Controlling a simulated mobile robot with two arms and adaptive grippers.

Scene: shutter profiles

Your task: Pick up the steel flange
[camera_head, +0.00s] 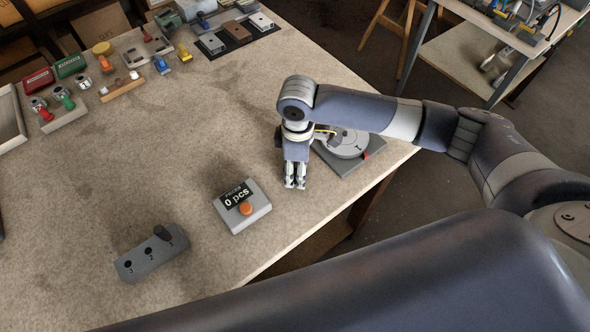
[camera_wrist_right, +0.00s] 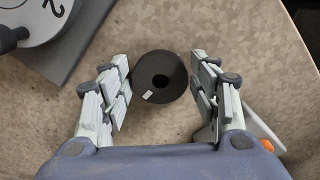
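A dark grey round flange (camera_wrist_right: 161,77) with a hole in its middle and a small white label lies on the table in the right wrist view. My right gripper (camera_wrist_right: 160,61) is open, with one finger on each side of the flange and a gap on both sides. In the head view my right gripper (camera_head: 295,184) points down near the table's right edge, and the flange is hidden there. My left gripper is in neither view.
A grey base with a round numbered disc (camera_head: 348,142) stands close behind the right gripper. Stamps and small items fill the back left.

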